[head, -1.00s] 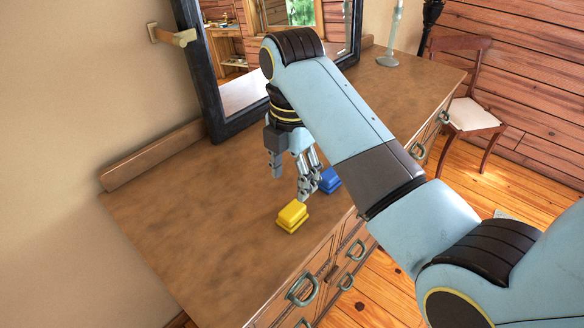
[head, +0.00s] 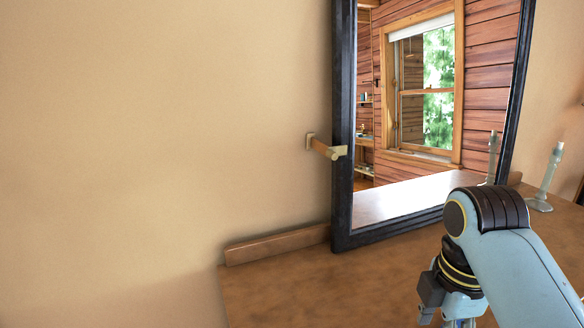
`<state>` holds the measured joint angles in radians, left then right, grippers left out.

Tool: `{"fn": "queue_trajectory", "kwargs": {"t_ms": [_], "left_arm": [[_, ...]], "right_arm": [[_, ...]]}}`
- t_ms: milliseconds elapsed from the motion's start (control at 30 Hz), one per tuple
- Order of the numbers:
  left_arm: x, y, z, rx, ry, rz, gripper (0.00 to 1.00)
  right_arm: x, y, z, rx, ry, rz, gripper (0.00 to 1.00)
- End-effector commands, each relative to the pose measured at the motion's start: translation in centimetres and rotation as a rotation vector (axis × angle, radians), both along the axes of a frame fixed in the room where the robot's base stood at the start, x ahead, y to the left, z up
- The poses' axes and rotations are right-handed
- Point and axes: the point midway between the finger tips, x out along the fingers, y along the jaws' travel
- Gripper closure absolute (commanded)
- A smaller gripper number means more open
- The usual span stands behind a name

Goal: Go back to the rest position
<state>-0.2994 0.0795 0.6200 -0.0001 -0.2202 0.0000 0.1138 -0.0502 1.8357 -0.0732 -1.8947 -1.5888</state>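My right arm comes in at the lower right, over the brown dresser top (head: 300,290). My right gripper (head: 450,316) points down at the bottom edge of the view. Its fingertips are cut off by the frame, so I cannot tell whether it is open or shut or holds anything. My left gripper is out of view. The yellow and blue blocks are not in this frame.
A dark-framed mirror (head: 343,120) stands at the back of the dresser, close beyond my arm. A wooden wall peg (head: 325,149) sticks out left of it. A pale green stand (head: 546,180) is at the right. The left dresser top is bare.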

Motion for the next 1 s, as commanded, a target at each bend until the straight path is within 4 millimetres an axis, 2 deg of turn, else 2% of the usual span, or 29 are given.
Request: {"fn": "queue_trajectory", "kwargs": {"t_ms": [33, 100, 300, 500, 767, 800, 1000], "left_arm": [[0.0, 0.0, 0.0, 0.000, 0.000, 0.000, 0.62], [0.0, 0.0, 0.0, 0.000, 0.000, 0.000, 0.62], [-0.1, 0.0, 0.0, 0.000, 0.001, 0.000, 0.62], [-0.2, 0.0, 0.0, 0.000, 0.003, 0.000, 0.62], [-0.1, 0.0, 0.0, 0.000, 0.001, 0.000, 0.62], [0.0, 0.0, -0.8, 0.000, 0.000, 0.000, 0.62], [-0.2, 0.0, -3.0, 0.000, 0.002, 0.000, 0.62]], "right_arm": [[-2.0, -0.8, -0.7, -0.004, -0.018, -0.125, 0.43], [-4.6, -1.8, -1.1, 0.000, -0.064, -0.339, 0.43], [-10.4, -3.5, -0.5, 0.056, -0.180, -0.848, 0.43], [-14.0, -4.0, 0.9, 0.130, -0.245, -1.162, 0.43], [-17.6, -4.0, 3.2, 0.234, -0.290, -1.471, 0.43], [-17.0, -4.1, 1.1, 0.228, -0.285, -1.469, 0.43], [-16.0, -4.5, -6.1, 0.210, -0.267, -1.474, 0.43]]}}
